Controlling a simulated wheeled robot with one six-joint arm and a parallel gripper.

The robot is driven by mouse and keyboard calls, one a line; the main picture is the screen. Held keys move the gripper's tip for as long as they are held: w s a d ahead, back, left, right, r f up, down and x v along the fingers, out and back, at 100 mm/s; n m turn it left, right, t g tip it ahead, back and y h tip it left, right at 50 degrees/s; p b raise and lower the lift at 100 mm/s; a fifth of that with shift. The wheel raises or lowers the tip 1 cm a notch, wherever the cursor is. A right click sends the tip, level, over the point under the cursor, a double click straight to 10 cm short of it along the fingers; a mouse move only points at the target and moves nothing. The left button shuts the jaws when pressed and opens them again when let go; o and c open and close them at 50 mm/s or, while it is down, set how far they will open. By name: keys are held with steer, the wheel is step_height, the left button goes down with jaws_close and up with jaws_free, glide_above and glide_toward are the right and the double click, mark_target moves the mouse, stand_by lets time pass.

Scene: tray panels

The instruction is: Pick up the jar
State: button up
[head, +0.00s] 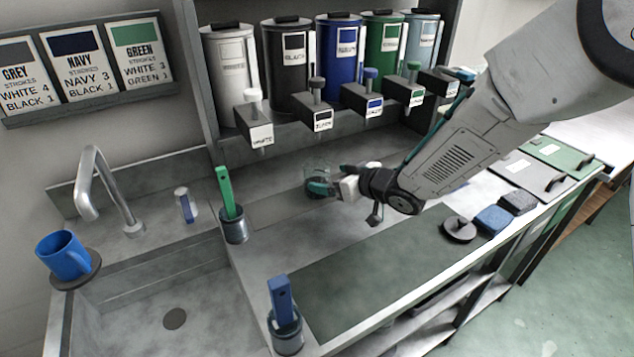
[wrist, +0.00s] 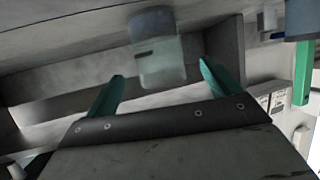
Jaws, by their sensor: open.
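A clear, see-through jar (head: 316,166) stands on the grey bench below the paint dispensers, just beyond my gripper in the head view. Its outline is faint there. In the wrist view the jar (wrist: 161,66) shows as a pale greenish body with a darker grey end. My gripper (head: 318,188) has teal fingers and reaches in from the right. In the wrist view the two fingers of my gripper (wrist: 163,82) are spread apart, with the jar ahead between their lines. Nothing shows clamped between them. I cannot tell the exact gap to the jar.
Paint dispensers, including a blue one (head: 341,62), stand behind. A green-handled brush (head: 226,190) in a pot is left of my gripper. A blue mug (head: 64,256) stands by the sink (head: 205,300). The dark front mat (head: 370,270) is clear.

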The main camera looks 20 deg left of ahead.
steer(key=x, duration=0.7)
steer(key=shift+d+f, duration=0.15)
steer(key=shift+f, duration=0.05)
steer(key=c, duration=1.3)
steer(key=shift+r, duration=0.1)
steer(key=shift+c, duration=0.8)
steer(key=shift+r, duration=0.1)
